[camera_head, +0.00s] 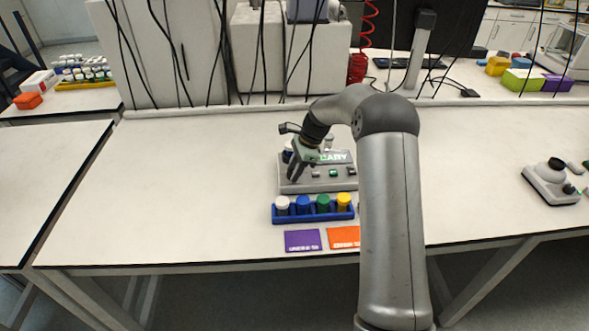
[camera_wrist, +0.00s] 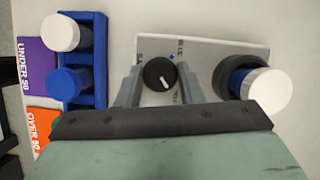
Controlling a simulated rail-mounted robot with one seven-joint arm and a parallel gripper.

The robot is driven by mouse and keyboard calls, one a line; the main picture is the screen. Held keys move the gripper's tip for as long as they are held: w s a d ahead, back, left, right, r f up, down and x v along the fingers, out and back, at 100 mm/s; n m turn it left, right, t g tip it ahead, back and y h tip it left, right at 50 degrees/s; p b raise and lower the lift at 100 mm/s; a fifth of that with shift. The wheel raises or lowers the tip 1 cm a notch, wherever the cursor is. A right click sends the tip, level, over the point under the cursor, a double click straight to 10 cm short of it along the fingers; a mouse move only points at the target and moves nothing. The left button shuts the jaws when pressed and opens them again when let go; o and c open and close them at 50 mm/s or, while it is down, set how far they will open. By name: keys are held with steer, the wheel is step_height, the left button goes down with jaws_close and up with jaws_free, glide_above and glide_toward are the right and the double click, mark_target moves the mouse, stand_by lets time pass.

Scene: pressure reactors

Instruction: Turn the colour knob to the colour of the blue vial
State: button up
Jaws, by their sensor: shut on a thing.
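My gripper (camera_wrist: 158,84) is shut on the black colour knob (camera_wrist: 159,74), one finger on each side. The knob's white pointer line slants toward the lower right in the wrist view. A blue dot and partly hidden lettering, seemingly "BLUE", lie just above it. The knob sits on the grey reactor (camera_head: 341,181), where my gripper (camera_head: 294,175) covers it in the head view. A blue-bodied vial with a white top (camera_wrist: 268,89) stands in the reactor's dark round holder. A blue-capped vial (camera_head: 303,203) stands in the blue rack (camera_head: 313,218), also in the wrist view (camera_wrist: 68,82).
The rack also holds white (camera_head: 282,203), green (camera_head: 323,202) and yellow (camera_head: 343,200) capped vials. A purple card (camera_head: 303,240) and an orange card (camera_head: 343,237) lie in front. The bench left of the reactor is clear. Another device (camera_head: 550,184) stands at right.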

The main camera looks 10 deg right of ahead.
steer(key=n, duration=0.2)
steer(key=n+g, duration=0.1)
steer(key=n, duration=0.1)
steer(key=n+g+p, duration=0.1)
steer(key=n, duration=0.2)
steer(key=shift+w+h, duration=0.25)
steer(key=shift+h, duration=0.15)
steer(key=n+g+h, duration=0.1)
steer(key=n, duration=0.2)
steer(key=n+g+h, duration=0.1)
steer(key=n, duration=0.2)
steer(key=shift+w+a, duration=0.1)
steer(key=shift+a, duration=0.1)
steer(key=n+h, duration=0.1)
steer(key=n, duration=0.4)
steer(key=shift+a+h, duration=0.15)
steer(key=shift+h, duration=0.25)
steer(key=n+h, duration=0.1)
steer(key=n, duration=0.3)
steer(key=shift+a+r+n+h, duration=0.1)
steer(key=shift+n+h, duration=0.2)
steer(key=shift+h, duration=0.1)
steer(key=shift+b, duration=0.3)
steer(key=o, duration=1)
